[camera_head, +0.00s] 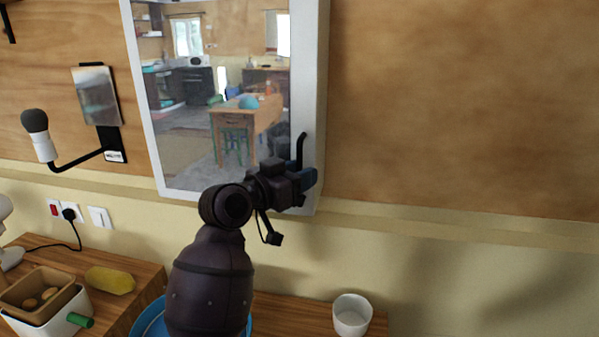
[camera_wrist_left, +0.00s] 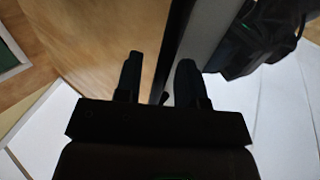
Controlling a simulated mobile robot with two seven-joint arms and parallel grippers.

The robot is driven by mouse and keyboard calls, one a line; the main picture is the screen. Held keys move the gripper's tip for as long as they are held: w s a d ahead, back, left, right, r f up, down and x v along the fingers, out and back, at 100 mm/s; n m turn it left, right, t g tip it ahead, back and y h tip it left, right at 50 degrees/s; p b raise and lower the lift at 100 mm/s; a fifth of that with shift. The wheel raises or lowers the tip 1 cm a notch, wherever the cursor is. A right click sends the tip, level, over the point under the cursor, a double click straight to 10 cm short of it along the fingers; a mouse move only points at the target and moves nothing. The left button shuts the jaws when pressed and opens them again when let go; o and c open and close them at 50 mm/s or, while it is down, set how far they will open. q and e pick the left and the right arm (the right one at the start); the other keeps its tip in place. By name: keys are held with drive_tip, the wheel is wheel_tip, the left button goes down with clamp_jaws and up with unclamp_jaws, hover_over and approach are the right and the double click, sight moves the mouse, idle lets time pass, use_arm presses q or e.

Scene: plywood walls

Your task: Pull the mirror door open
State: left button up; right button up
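The mirror door (camera_head: 222,105) hangs on the plywood wall in a white frame and looks shut in the head view. A dark handle (camera_head: 301,145) stands on the right part of its frame, near the lower corner. My left gripper (camera_head: 307,179) is at this lower right corner, by the handle, and partly hides the frame. In the left wrist view my left gripper (camera_wrist_left: 159,75) has its two fingers apart, with a dark narrow strip running between them. I cannot tell whether they touch the handle. My right gripper is not in view.
A wall lamp (camera_head: 36,135) and a small mirror-like panel (camera_head: 96,96) are to the left. Below are a wooden counter (camera_head: 140,290), a yellow sponge-like item (camera_head: 110,280), a blue bowl or plate (camera_head: 150,320) and a white cup (camera_head: 352,315). The wall right of the mirror is bare.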

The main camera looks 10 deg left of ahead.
use_arm(q)
clamp_jaws()
idle(0.5)
